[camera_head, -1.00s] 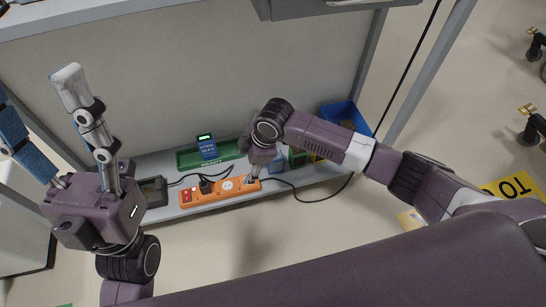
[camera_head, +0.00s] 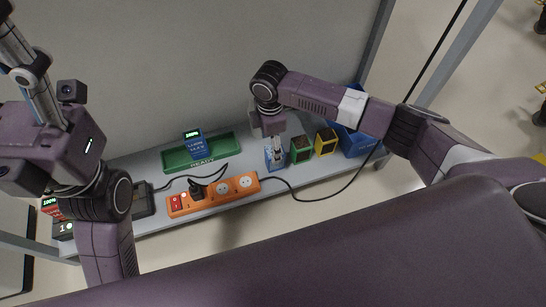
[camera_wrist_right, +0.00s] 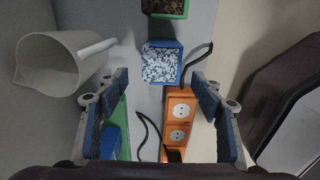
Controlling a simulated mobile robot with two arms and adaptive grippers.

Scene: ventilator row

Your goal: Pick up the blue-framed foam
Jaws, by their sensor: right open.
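The blue-framed foam (camera_head: 274,161) is a small block on the low shelf, left of the green-framed one. In the right wrist view its speckled grey-white face (camera_wrist_right: 162,66) shows inside the blue frame. My right gripper (camera_head: 275,150) is above it, partly hidden by its own wrist in the head view. In the right wrist view the right gripper (camera_wrist_right: 160,80) is open, with a finger on either side of the foam in the picture and nothing held. My left gripper (camera_head: 18,45) is at the upper left, with its fingertips cut off by the frame.
A green-framed block (camera_head: 300,149) and a yellow-framed block (camera_head: 326,140) stand close by on the right, before a blue bin (camera_head: 355,143). An orange power strip (camera_head: 215,193) with a black cable and a green tray (camera_head: 178,160) lie left. A white jug (camera_wrist_right: 50,70) stands beside the foam.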

